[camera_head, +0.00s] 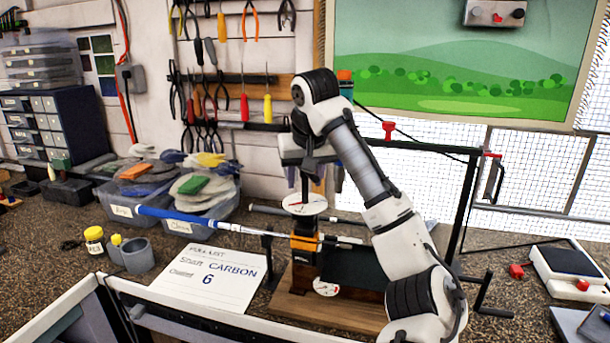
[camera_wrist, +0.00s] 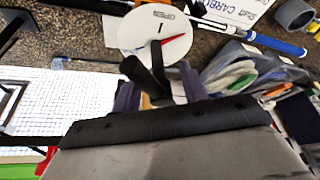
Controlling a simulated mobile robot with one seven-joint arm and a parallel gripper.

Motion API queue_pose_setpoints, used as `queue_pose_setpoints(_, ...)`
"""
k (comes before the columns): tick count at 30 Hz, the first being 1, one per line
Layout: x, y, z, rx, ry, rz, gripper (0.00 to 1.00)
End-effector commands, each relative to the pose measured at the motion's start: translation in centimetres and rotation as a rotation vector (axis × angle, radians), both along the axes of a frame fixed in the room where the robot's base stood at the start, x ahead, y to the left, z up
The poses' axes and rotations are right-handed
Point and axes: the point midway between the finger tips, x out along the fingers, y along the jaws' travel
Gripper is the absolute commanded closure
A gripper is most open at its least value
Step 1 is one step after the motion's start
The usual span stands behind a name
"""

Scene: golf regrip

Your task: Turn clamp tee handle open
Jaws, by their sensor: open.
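A black tee handle (camera_wrist: 143,76) shows in the wrist view over a white dial (camera_wrist: 155,30) with a red mark. In the head view the tee handle (camera_head: 308,172) is small and partly hidden, above the same dial (camera_head: 304,204). My gripper (camera_head: 315,184) points down over it, its purple fingers apart. In the wrist view my gripper (camera_wrist: 160,90) has one finger on each side of the handle; contact cannot be told. Below the dial is the clamp with an orange block (camera_head: 303,243). A golf club with a blue grip (camera_head: 185,217) runs through or beside the block.
The clamp stands on a wooden base (camera_head: 330,310) with a second dial (camera_head: 326,288). A paper list (camera_head: 208,277) lies left of it. Bins of gloves (camera_head: 190,213), a yellow-lidded jar (camera_head: 94,240) and a grey cup (camera_head: 138,256) stand further left. A black frame (camera_head: 465,205) rises at right.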

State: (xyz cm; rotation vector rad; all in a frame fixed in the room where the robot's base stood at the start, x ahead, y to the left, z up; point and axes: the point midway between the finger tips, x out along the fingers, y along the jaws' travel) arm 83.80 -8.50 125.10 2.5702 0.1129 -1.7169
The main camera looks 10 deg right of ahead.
Motion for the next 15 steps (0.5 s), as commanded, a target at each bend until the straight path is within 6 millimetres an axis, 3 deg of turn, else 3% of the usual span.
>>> queue_pose_setpoints(8,0.05,-0.01,-0.12,0.000,0.000,0.000,0.57)
queue_pose_setpoints(15,0.04,0.00,-0.10,0.000,0.000,0.000,0.88)
